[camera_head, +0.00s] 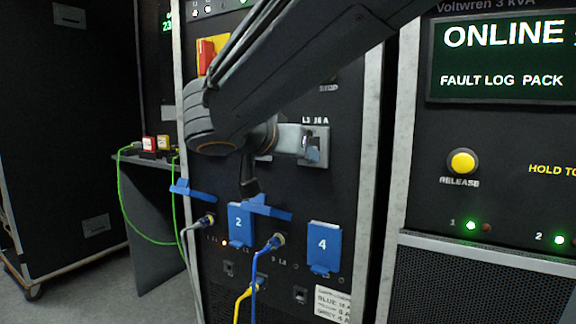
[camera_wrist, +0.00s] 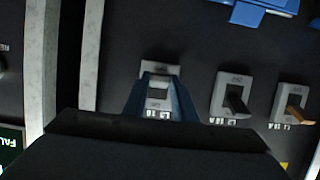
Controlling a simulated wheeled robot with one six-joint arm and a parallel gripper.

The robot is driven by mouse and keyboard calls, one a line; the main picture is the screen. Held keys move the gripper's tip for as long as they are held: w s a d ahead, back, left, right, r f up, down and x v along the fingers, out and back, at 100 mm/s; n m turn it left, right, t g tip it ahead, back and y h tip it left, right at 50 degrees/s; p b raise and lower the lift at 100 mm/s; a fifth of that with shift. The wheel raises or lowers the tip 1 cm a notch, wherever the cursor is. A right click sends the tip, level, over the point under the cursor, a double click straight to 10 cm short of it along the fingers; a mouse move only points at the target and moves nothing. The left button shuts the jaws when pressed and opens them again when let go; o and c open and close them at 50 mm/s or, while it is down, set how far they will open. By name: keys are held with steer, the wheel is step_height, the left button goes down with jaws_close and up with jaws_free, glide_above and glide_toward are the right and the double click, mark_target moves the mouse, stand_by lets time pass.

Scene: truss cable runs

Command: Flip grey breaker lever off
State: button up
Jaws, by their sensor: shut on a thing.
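The grey breaker lever (camera_wrist: 157,93) sits in its light grey breaker plate (camera_wrist: 160,67) in the wrist view, beside a label starting L3. My gripper (camera_wrist: 160,82) has one finger on each side of this lever and is shut on it. In the head view the breaker plate (camera_head: 322,150), marked L3 16 A, is on the black rack panel, with my gripper (camera_head: 303,143) reaching it from the left. The fingers partly hide the lever, and I cannot tell its on or off position.
A breaker with a black lever (camera_wrist: 236,103) and one with an orange-brown lever (camera_wrist: 296,112) stand beside it. Below are blue flaps marked 2 (camera_head: 240,225) and 4 (camera_head: 324,247), with plugged blue (camera_head: 257,268) and yellow cables (camera_head: 243,294). A screen (camera_head: 505,58) reads ONLINE.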

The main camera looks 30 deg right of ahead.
steer(key=shift+w+f+t+h+b, duration=0.1)
steer(key=shift+f+t+h+b, duration=0.55)
steer(key=shift+b, duration=0.7)
steer(key=shift+d+f+h+b, duration=0.1)
steer(key=shift+h+b, duration=0.15)
steer(key=shift+b, duration=0.1)
steer(key=o, duration=1)
steer(key=shift+o, duration=0.2)
steer(key=p+v, duration=0.2)
steer(key=v, duration=0.6)
steer(key=shift+p, duration=0.3)
